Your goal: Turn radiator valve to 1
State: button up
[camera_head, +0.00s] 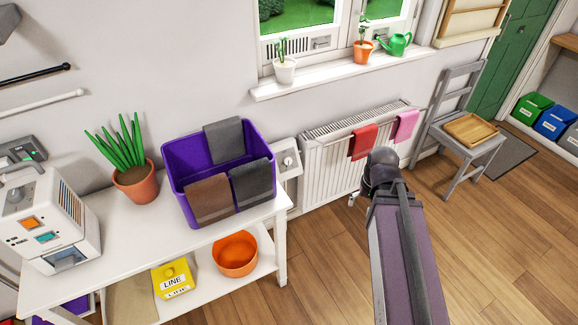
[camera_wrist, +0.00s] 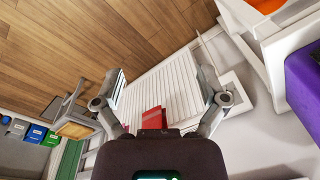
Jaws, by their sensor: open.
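The white ribbed radiator (camera_head: 325,172) stands against the wall under the window; it also shows in the wrist view (camera_wrist: 160,88). Left of it is a pale panel with a round white dial (camera_head: 288,161); its marks are too small to read. A small metallic fitting (camera_head: 352,199) shows low at the radiator's front. I cannot tell which of these is the valve. My gripper (camera_wrist: 161,80) is open and empty, its fingers spread in front of the radiator in the wrist view. In the head view my arm hides the gripper.
A red cloth (camera_head: 363,142) and a pink cloth (camera_head: 405,126) hang on the radiator. A white table (camera_head: 120,243) with a purple bin (camera_head: 178,165) stands at left. A grey chair (camera_head: 452,135) stands at right.

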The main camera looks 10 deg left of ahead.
jog(key=w+a+f+m+t+y+b, duration=0.3)
jog(key=w+a+f+m+y+b, duration=0.1)
jog(key=w+a+f+b, duration=0.5)
jog(key=m+t+y+b, duration=0.3)
jog(key=m+t+b, duration=1)
jog(key=m+b, duration=1.8)
send_near(288, 163)
jog(key=s+d+n+b, duration=0.2)
jog(key=s+n+b, duration=0.2)
jog(key=shift+w+d+r, duration=0.1)
jog(key=shift+d+r, duration=0.05)
jog(key=shift+d, duration=0.1)
jog(key=shift+w+a, duration=0.1)
jog(key=x, duration=1.3)
jog(key=shift+w+a, duration=0.2)
jog(key=shift+a, duration=0.1)
jog(key=c, duration=1.2)
